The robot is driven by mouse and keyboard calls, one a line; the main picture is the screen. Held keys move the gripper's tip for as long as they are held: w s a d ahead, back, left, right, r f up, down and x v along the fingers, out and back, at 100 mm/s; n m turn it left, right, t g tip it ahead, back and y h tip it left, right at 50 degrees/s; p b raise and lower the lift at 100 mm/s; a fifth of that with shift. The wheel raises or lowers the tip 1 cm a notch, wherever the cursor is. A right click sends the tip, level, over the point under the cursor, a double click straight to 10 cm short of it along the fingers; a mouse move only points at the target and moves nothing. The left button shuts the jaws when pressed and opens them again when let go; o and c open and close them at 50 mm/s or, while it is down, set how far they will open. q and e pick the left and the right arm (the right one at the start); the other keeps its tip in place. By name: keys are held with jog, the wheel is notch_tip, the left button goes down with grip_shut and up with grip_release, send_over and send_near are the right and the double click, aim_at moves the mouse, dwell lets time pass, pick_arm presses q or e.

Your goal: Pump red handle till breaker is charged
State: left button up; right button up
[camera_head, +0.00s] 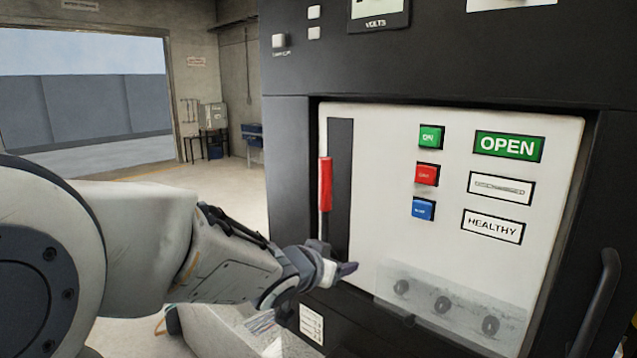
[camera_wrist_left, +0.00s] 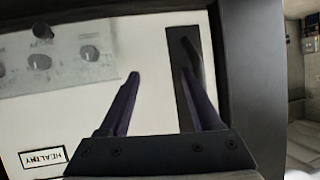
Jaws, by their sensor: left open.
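The red handle (camera_head: 325,184) stands upright at the dark vertical slot (camera_head: 341,140) on the left of the white breaker panel (camera_head: 385,150). My left gripper (camera_head: 347,268) is below the handle, near the slot's lower end, apart from the red grip. In the left wrist view the open, empty fingers (camera_wrist_left: 160,76) point at the panel, one in front of the dark slot (camera_wrist_left: 177,38). The red grip does not show there. A green OPEN indicator (camera_head: 508,146), a white indicator with unreadable text (camera_head: 500,187) and a HEALTHY label (camera_head: 492,226) are on the right.
Green (camera_head: 431,137), red (camera_head: 427,174) and blue (camera_head: 423,210) buttons sit mid-panel. A clear cover (camera_head: 450,306) with round dark fittings juts out at the lower panel. The dark cabinet frame (camera_head: 290,170) borders the panel. Open floor lies to the left.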

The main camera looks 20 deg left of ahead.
pick_arm(q)
jog(key=a+r+t, duration=0.1)
jog(key=a+r, duration=0.1)
jog(key=w+a+r+t+h+p, duration=0.1)
jog(key=r, duration=0.2)
jog(key=a+r, duration=0.2)
jog(key=r, duration=0.1)
jog(key=shift+w+a+t, duration=0.3)
jog(key=shift+w+t, duration=0.05)
jog(key=shift+t, duration=0.05)
jog(key=m+t+h+p, duration=0.1)
jog(key=m+h, duration=0.1)
jog(key=h, duration=0.2)
send_near(321, 187)
jog(key=x, duration=0.3)
jog(key=b+x, duration=0.1)
jog(key=x, duration=0.7)
jog(key=shift+w+r, duration=0.1)
jog(key=shift+w, duration=0.15)
grip_shut()
pick_arm(e)
notch_tip(321, 187, up, 2)
